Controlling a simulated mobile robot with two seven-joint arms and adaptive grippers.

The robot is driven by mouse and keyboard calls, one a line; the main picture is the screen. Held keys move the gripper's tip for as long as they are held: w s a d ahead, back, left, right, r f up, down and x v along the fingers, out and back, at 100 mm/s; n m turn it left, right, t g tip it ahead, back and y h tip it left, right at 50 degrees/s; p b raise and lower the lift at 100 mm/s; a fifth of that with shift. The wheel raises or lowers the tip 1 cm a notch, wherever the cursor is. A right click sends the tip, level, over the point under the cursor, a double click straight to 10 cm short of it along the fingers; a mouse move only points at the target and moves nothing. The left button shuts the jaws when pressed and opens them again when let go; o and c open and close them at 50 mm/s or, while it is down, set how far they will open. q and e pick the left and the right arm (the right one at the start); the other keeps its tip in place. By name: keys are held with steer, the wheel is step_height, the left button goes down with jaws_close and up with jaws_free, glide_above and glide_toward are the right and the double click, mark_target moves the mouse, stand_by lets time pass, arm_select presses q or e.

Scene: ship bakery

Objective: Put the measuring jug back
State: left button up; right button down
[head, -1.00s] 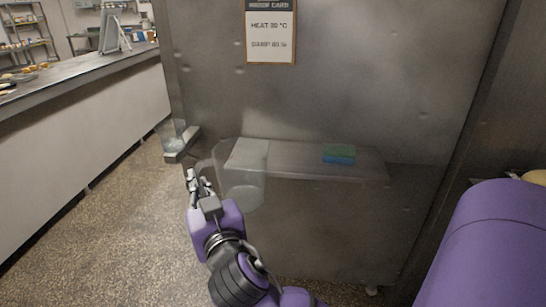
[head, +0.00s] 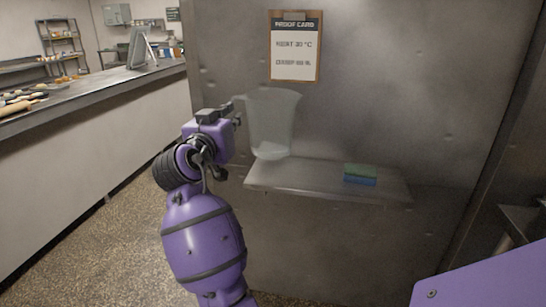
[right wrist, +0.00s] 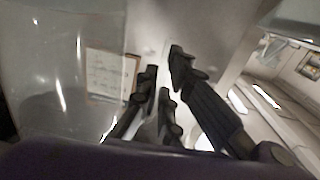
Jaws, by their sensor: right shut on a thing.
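The measuring jug (head: 272,125) is clear and upright in the head view, against the steel cabinet front. Its base appears at or just above the left part of the small steel shelf (head: 300,178); I cannot tell whether they touch. My right gripper (head: 238,112) is at the jug's left side, shut on its handle. In the right wrist view the jug's clear wall (right wrist: 40,65) fills the left, beside the dark gripper fingers (right wrist: 165,100). My left gripper is not in view.
A green and blue sponge (head: 360,174) lies on the shelf's right part; the shelf between it and the jug is clear. A proof card (head: 295,58) hangs above. A long counter (head: 100,85) with a rolling pin (head: 14,108) runs along the left.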

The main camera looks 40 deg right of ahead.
steer(key=w+d+f, duration=0.1)
steer(key=d+f, duration=0.2)
steer(key=f, duration=0.1)
steer(key=w+d+f, duration=0.1)
steer(key=d+f, duration=0.2)
steer(key=d, duration=0.1)
steer(key=w+d+f+p, duration=0.1)
steer(key=d+f, duration=0.3)
steer(key=shift+w+f, duration=0.3)
steer(key=shift+w, duration=0.05)
steer(key=shift+a+f, duration=0.1)
steer(key=shift+f, duration=0.25)
steer(key=c, duration=2.2)
jaws_free()
steer(key=shift+o, duration=1.4)
